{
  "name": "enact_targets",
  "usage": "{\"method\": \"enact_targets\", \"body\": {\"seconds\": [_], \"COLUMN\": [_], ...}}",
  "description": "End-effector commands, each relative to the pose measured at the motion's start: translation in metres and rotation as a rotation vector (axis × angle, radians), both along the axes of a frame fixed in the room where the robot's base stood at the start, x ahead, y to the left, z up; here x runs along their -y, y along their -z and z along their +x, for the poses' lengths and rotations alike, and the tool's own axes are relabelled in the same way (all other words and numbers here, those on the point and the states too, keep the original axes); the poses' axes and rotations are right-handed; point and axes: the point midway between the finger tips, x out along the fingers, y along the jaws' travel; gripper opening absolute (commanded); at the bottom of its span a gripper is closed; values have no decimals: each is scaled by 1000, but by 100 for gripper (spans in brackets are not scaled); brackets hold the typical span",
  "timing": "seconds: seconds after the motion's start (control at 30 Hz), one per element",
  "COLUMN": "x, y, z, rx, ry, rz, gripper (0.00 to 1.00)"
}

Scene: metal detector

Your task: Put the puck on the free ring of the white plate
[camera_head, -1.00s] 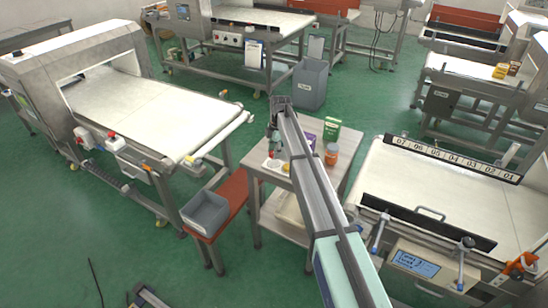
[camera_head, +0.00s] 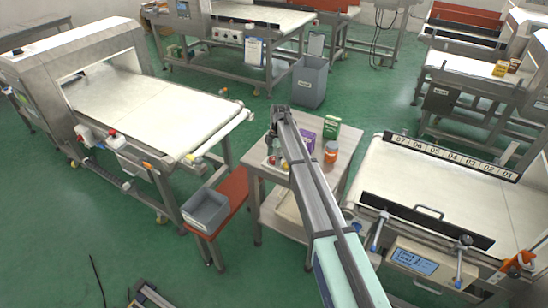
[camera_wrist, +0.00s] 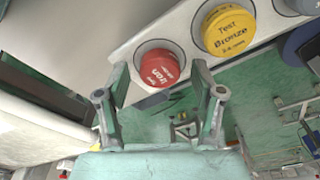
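The red puck (camera_wrist: 158,68), marked "Test Iron", sits in a ring of the white plate (camera_wrist: 185,47) in the wrist view. Beside it, the yellow "Test Bronze" puck (camera_wrist: 228,30) sits in another ring. A grey round piece (camera_wrist: 306,4) is partly cut off at the upper right. My gripper (camera_wrist: 160,80) is open, with its fingers on either side of the red puck's near edge and nothing visibly clamped. In the head view, my gripper (camera_head: 271,142) is over the small table (camera_head: 252,160), and my arm hides part of the plate.
An orange-lidded jar (camera_head: 331,152), a green box (camera_head: 330,130) and a purple box (camera_head: 308,140) stand on the small table right of my arm. A grey bin (camera_head: 206,210) sits on a red bench at left. Conveyors flank the table.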

Motion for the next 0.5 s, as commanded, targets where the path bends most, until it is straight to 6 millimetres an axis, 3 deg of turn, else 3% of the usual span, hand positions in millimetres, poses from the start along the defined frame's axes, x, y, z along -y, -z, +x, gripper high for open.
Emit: {"method": "enact_targets", "body": {"seconds": [0.3, 0.5], "x": [0, 3], "y": [-5, -31], "z": [0, 3], "rx": [1, 3], "ry": [0, 0], "rz": [1, 1], "gripper": [67, 67]}}
